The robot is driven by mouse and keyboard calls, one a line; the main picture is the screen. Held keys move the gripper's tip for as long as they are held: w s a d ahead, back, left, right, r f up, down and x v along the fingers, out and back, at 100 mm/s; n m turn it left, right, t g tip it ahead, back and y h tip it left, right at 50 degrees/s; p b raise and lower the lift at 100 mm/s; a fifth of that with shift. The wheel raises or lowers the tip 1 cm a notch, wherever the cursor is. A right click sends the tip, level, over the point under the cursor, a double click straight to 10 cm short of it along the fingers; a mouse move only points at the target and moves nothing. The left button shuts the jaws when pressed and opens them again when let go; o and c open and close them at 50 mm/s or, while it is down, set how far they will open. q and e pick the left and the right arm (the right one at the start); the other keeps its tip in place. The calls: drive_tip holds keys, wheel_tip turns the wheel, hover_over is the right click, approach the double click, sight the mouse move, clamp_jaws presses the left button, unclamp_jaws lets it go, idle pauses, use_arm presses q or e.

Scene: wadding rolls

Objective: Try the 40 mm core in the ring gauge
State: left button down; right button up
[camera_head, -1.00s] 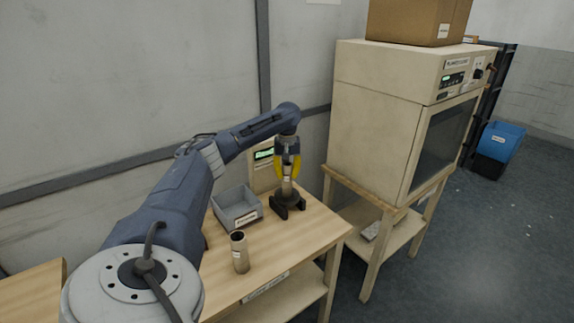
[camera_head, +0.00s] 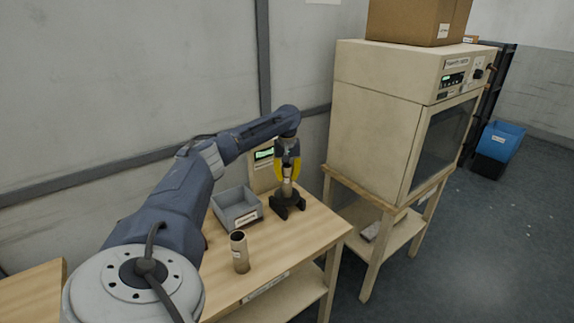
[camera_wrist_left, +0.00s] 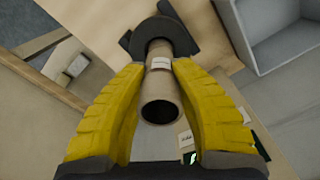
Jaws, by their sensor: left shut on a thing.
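My left gripper (camera_head: 287,176) points down, its yellow fingers shut on a brown cardboard core (camera_head: 287,188) with a white label. The core is upright over the dark ring gauge (camera_head: 288,205) on the bench. In the left wrist view the core (camera_wrist_left: 161,108) lies between the fingers (camera_wrist_left: 160,98), its open end towards the camera. Its far end overlaps the round black gauge (camera_wrist_left: 160,30); I cannot tell how deep it sits in the ring. A second brown core (camera_head: 240,253) stands upright near the bench's front. My right gripper is not in view.
A grey labelled tray (camera_head: 237,208) is left of the gauge. A beige instrument with a green display (camera_head: 263,155) stands behind it. A large beige oven (camera_head: 385,125) on its own stand is to the right. The bench (camera_head: 300,240) is clear at front right.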

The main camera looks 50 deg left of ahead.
use_arm(q)
drive_tip(key=shift+f, duration=1.4)
idle(1.9)
idle(1.4)
